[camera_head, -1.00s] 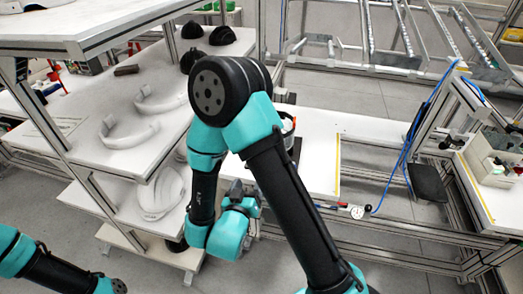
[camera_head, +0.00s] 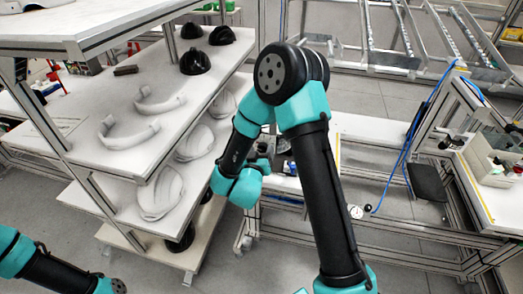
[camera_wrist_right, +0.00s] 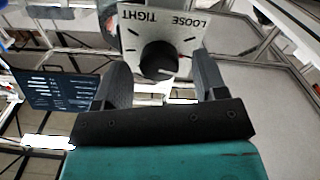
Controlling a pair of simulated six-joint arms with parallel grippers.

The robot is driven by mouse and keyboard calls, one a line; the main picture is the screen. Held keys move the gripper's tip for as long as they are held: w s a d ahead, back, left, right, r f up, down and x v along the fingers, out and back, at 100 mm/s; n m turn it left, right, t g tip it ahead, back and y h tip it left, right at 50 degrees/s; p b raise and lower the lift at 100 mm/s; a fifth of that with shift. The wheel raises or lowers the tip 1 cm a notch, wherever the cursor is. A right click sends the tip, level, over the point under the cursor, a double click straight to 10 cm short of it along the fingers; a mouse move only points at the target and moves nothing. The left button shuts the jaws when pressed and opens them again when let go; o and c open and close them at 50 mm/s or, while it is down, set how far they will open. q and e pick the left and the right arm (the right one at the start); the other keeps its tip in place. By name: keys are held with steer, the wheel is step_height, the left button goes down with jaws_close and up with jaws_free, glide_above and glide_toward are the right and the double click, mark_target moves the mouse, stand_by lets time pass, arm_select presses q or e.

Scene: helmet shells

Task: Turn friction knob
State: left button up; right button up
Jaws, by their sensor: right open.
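The friction knob (camera_wrist_right: 160,58) is round and black with a pale pointer mark. It sits on a white plate (camera_wrist_right: 185,24) with tick marks and the words LOOSE and TIGHT, upside down in the right wrist view. My right gripper (camera_wrist_right: 161,66) is open, with one finger to each side of the knob and visible gaps between. I cannot tell how deep the fingers reach. In the head view my right gripper (camera_head: 263,156) is partly hidden by my arm, and I cannot make out the knob there. My left gripper is out of view.
White shelves (camera_head: 95,185) with pale helmet shells (camera_head: 160,194) and black shells (camera_head: 195,62) stand at left. A white bench (camera_head: 360,126) lies behind my right arm.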

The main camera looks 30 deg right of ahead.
steer(key=shift+w+d, duration=0.35)
steer(key=shift+w, duration=0.05)
steer(key=c, duration=0.9)
steer(key=shift+m, duration=0.4)
steer(key=m, duration=0.3)
steer(key=shift+s+m, duration=0.1)
steer(key=shift+m, duration=2)
